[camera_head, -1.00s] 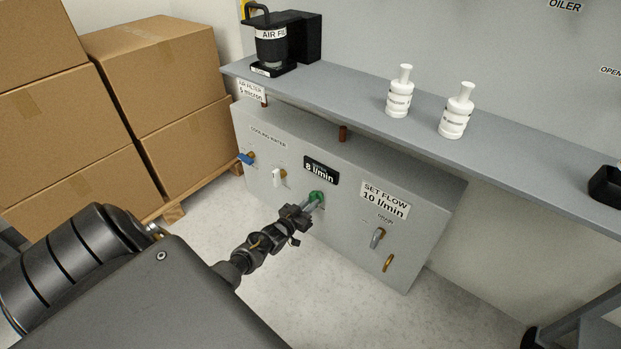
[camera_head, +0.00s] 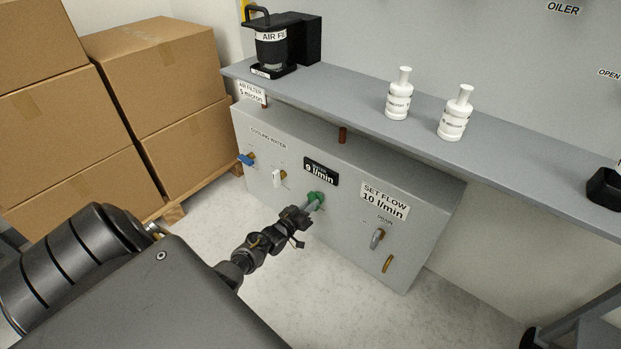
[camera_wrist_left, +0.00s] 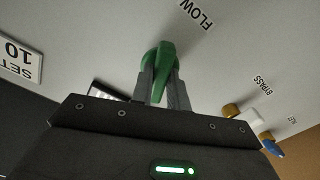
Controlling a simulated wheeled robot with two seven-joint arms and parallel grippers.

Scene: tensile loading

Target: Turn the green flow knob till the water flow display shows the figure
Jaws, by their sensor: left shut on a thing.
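The green flow knob (camera_head: 315,197) sits on the front of the grey cooling-water panel (camera_head: 330,240). My left gripper (camera_head: 311,206) is shut on it. In the left wrist view the knob (camera_wrist_left: 158,68) stands between the two fingers of my gripper (camera_wrist_left: 162,88). The black water flow display (camera_head: 321,171) above the knob reads 9 l/min. The white sign (camera_head: 385,201) to its right reads SET FLOW 10 l/min. My right gripper is not in view.
Blue (camera_head: 246,159) and white (camera_head: 277,178) valve handles are left of the knob; a grey drain handle (camera_head: 377,238) and a brass spout (camera_head: 388,263) are right. Cardboard boxes (camera_head: 160,90) stand left.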

